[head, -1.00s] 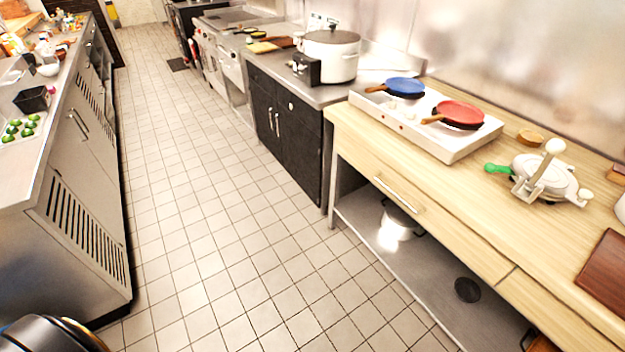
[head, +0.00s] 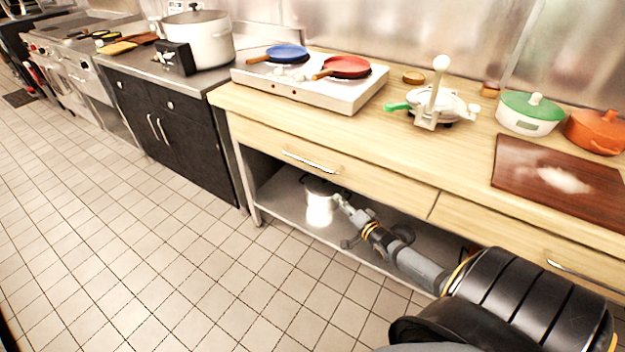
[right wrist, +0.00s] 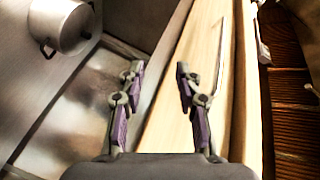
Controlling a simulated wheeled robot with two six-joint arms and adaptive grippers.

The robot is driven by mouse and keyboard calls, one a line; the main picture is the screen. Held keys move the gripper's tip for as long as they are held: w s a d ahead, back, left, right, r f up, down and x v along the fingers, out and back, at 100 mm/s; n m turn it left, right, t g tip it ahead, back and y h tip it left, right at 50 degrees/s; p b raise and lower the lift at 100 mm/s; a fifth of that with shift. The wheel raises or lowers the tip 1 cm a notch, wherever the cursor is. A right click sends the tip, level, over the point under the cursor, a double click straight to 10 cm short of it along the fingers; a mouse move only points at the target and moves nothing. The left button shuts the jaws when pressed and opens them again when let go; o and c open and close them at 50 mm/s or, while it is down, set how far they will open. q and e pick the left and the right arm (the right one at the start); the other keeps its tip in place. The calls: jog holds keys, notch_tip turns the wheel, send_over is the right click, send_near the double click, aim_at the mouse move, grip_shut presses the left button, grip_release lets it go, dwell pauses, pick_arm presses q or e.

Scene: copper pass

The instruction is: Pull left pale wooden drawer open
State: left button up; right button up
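The left pale wooden drawer (head: 378,185) is in the table front in the head view and looks shut, flush with the front. Its slim metal handle (head: 312,161) runs along the upper left part. My right gripper (head: 340,200) is in front of the drawer's lower edge, below and right of the handle, holding nothing. In the right wrist view my right gripper (right wrist: 159,72) has its two fingers spread, with pale wood (right wrist: 172,120) by the right finger. A thin bar, likely the handle (right wrist: 218,55), lies right of the fingers, not between them. My left gripper is out of view.
A metal pot (head: 320,202) stands on the low shelf (head: 275,190) under the drawer. A second drawer (head: 500,232) is to the right. On the tabletop are a white stove (head: 300,88) with pans, a press (head: 435,104) and a brown board (head: 560,180). Tiled floor is clear at left.

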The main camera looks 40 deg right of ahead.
aim_at(315, 165)
notch_tip(315, 165, up, 8)
jog(key=w+a+m+t+y, duration=0.1)
jog(key=w+a+m+t, duration=0.1)
jog(key=w, duration=0.1)
pick_arm(q)
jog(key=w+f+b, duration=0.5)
jog(key=b, duration=0.1)
pick_arm(e)
jog(key=shift+y, duration=0.4)
jog(key=w+b, duration=0.2)
jog(key=w, duration=0.6)
jog(key=shift+w+b, duration=0.4)
jog(key=shift+w+r+b, duration=0.2)
jog(key=shift+w+b, duration=0.4)
jog(key=shift+b, duration=0.65)
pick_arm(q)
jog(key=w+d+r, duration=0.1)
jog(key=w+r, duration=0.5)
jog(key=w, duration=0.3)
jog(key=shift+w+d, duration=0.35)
pick_arm(e)
jog(key=shift+r, duration=0.2)
grip_shut()
